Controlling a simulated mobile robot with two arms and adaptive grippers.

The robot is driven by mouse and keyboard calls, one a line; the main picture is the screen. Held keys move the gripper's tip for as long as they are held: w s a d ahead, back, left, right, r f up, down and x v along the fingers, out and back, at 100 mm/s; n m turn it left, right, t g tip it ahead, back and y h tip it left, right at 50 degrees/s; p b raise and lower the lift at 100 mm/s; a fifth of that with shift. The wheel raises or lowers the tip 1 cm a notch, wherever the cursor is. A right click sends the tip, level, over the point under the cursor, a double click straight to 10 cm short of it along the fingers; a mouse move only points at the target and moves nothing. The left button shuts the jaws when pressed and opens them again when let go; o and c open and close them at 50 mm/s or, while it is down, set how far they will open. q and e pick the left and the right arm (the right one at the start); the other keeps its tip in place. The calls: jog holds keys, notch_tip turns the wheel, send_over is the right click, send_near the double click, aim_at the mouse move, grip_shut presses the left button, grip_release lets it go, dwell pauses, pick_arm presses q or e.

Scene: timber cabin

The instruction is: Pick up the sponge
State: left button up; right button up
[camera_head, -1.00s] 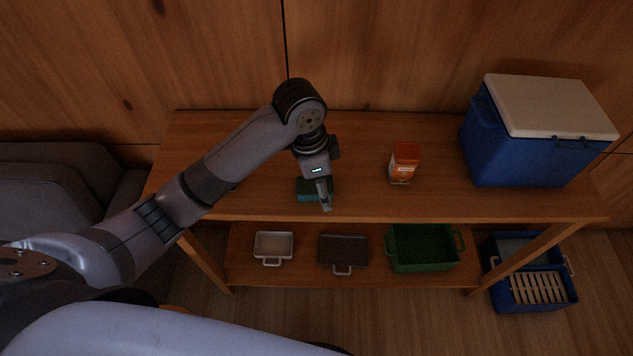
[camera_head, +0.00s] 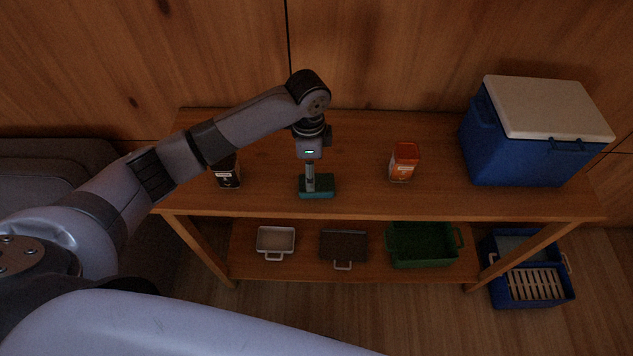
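The sponge (camera_head: 324,188) is a teal-green block lying on the wooden table's top shelf, near its front edge. My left gripper (camera_head: 310,188) points down at the sponge, with a finger overlapping its left-middle part in the head view. Only one finger shows clearly, so I cannot tell whether it is open or shut, or whether it touches the sponge. My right gripper is not in view.
An orange-lidded container (camera_head: 403,163) stands right of the sponge, and a dark jar (camera_head: 228,175) stands left, partly behind my arm. A blue cooler (camera_head: 520,150) with a white lid is at the right end. The lower shelf holds a white tray (camera_head: 275,240), a dark tray (camera_head: 343,246) and a green crate (camera_head: 422,246).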

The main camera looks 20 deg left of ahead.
aim_at(316, 186)
pick_arm(q)
jog(key=shift+f, duration=0.65)
jog(key=f, duration=0.1)
jog(key=f+p, duration=0.1)
jog(key=f, duration=0.1)
jog(key=f+p, duration=0.1)
jog(key=shift+d+f, duration=0.15)
jog(key=shift+d, duration=0.2)
jog(key=shift+f, duration=0.5)
jog(key=shift+c, duration=0.6)
jog(key=c, duration=0.7)
